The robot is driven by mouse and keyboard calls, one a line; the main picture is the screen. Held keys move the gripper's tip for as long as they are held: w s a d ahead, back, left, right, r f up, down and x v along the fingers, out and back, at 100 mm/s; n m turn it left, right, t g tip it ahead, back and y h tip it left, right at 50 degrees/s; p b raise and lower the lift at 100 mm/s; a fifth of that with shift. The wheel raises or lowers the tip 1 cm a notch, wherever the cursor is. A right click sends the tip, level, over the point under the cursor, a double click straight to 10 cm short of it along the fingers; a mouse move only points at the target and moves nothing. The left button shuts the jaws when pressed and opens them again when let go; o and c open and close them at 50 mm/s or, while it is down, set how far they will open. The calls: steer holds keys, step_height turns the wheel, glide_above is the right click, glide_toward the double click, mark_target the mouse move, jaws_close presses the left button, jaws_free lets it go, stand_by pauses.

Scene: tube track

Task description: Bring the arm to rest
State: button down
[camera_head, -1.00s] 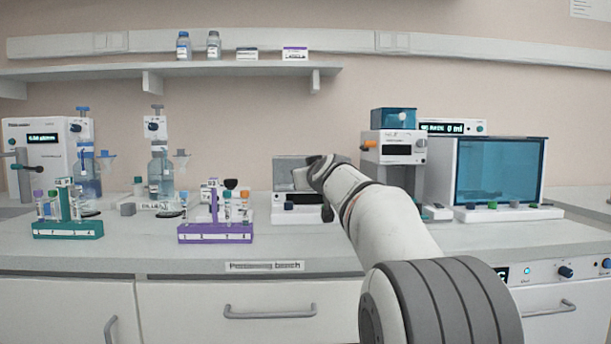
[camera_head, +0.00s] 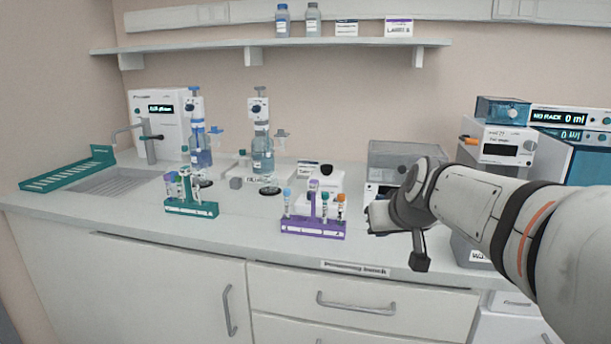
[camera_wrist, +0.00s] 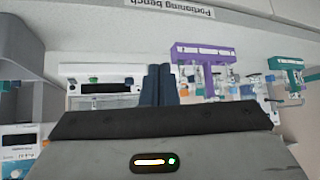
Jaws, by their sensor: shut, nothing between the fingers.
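My arm reaches in from the right of the head view. My gripper (camera_head: 378,218) is at its end, over the bench's front part, just right of the purple tube rack (camera_head: 313,229). In the wrist view the two dark fingers of my gripper (camera_wrist: 157,84) lie side by side, shut and empty. The wrist picture is upside down, with the purple rack (camera_wrist: 205,49) and the teal tube rack (camera_wrist: 286,63) to the right of the fingers. My forearm hides part of the bench's right side.
The teal rack (camera_head: 191,207) with tubes stands left of the purple one. Bottle dispensers (camera_head: 261,150) stand behind. A grey lidded device (camera_head: 400,160) is close behind my gripper. A sink (camera_head: 110,181) and a green drainer (camera_head: 66,170) are at far left.

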steer(key=s+m+g+h+p, duration=0.1)
steer(key=s+g+p, duration=0.5)
steer(key=s+p, duration=0.7)
steer(key=shift+s+a, duration=0.2)
steer(key=shift+s, duration=4.25)
